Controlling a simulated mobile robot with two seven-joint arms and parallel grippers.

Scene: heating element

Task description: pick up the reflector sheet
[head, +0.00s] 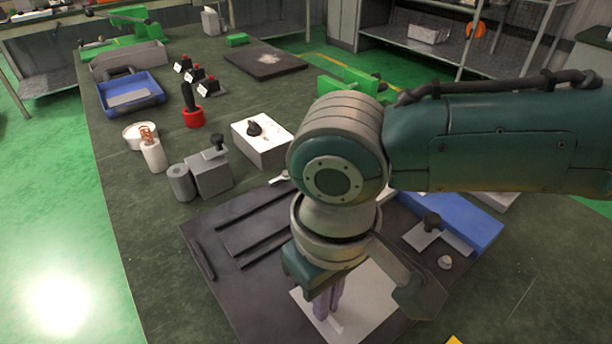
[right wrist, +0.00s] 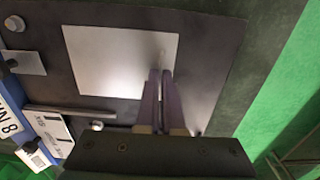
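A pale, shiny square sheet, which looks like the reflector sheet (head: 372,300), lies on a dark board on the table. It also shows in the right wrist view (right wrist: 105,62). My right gripper (head: 328,312) points down over the sheet, and its purple fingers cover part of it. In the right wrist view the fingertips (right wrist: 160,74) reach the sheet's edge region, close together with a narrow gap. A small pale streak shows at the fingertips; I cannot tell whether it is a tab or a reflection, or whether the fingers hold anything. My left gripper is not in view.
The dark board (head: 215,225) carries raised bars. A white box (head: 262,150) with a black knob, a grey block (head: 210,175) and a blue tray (head: 130,105) stand further back. Bare table lies at lower right.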

